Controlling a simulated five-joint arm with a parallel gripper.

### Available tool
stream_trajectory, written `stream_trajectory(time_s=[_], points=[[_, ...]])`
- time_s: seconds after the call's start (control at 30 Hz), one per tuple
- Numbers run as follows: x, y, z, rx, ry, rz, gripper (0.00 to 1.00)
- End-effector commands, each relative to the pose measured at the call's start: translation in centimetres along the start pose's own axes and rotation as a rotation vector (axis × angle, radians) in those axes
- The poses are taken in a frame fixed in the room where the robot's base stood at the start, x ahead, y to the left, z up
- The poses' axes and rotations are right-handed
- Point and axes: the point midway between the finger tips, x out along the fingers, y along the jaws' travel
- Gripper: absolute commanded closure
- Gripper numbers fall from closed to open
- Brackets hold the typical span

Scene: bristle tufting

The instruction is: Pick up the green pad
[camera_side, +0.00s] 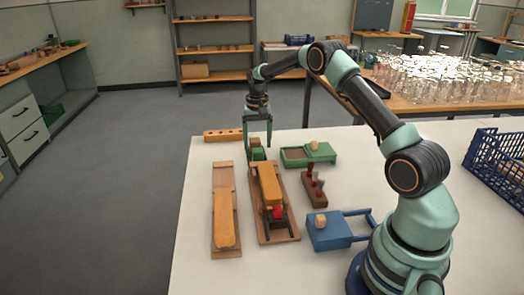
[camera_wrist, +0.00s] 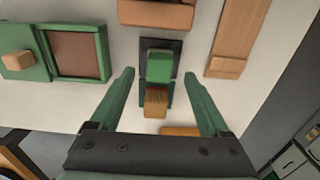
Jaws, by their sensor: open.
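The green pad (camera_wrist: 159,66) lies on a dark plate (camera_wrist: 157,44) in the middle of the wrist view. In the side view the green pad (camera_side: 258,154) is small and partly hidden under my gripper (camera_side: 259,147). My gripper (camera_wrist: 158,76) is open and empty. Its two green fingers stand left and right of the pad, with a gap on each side. I cannot tell exactly how high the fingertips are above the pad.
A green tray box (camera_side: 310,153) with a tan knob lies to the right. Two wooden boards (camera_side: 223,177) with orange blocks stretch toward the camera. An orange rail (camera_side: 223,135) lies behind.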

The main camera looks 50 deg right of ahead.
Motion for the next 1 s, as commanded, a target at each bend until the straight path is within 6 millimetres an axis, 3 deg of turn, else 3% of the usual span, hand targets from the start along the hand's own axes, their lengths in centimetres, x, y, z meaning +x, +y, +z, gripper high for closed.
stream_trajectory(time_s=[0.23,0.57,0.6,0.8,1.0], points=[[3.6,0.1,-0.1,0.000,-0.003,0.001,0.20],[4.4,0.1,-0.2,0.000,-0.001,0.000,0.20],[4.4,0.1,-0.2,0.000,-0.001,0.000,0.28],[4.3,0.1,-0.2,0.000,-0.001,0.000,1.00],[4.3,0.1,-0.2,0.000,0.000,0.000,1.00]])
